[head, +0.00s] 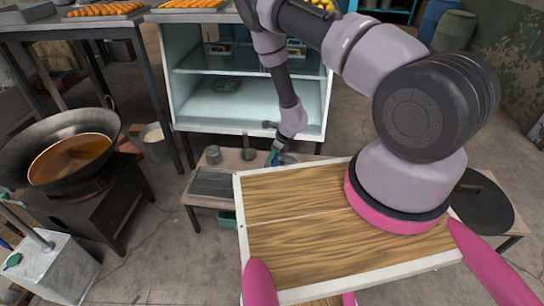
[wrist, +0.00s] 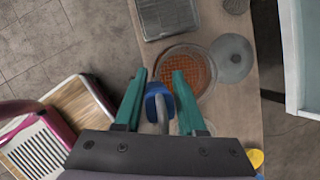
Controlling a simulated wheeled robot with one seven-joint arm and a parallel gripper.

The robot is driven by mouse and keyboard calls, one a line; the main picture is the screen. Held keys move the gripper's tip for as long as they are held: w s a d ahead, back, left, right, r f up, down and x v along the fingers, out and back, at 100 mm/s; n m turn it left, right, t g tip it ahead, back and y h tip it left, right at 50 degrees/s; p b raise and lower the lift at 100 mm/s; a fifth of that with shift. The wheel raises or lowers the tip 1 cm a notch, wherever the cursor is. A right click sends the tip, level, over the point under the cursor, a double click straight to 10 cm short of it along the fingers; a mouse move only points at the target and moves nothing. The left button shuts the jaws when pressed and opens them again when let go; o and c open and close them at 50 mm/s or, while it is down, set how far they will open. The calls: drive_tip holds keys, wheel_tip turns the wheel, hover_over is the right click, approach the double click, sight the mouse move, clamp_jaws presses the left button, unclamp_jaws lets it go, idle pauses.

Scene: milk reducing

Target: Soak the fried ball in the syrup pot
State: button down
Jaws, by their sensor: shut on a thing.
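My gripper (wrist: 160,74) has its two teal fingers around a blue-topped piece (wrist: 155,100) with a grey stem, above the low table. In the head view my gripper (head: 277,155) is small and partly hidden by my arm. Just beyond the fingertips in the wrist view is a round dish (wrist: 185,72) with orange contents in a grid pattern. In the head view a wide dark pan (head: 72,150) of brown liquid stands at the left; I cannot tell whether it or the dish is the syrup pot. I cannot make out a single fried ball.
The low table (wrist: 215,20) also holds a grey tray (wrist: 167,15) and a round grey lid (wrist: 230,58). A glass cabinet (head: 245,118) stands behind. Trays of orange pieces (head: 103,9) lie on a higher table. A metal canister (head: 48,268) stands at the lower left.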

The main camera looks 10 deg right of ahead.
drive_tip(key=shift+r, duration=0.1)
idle(0.3)
drive_tip(key=shift+r, duration=1.45)
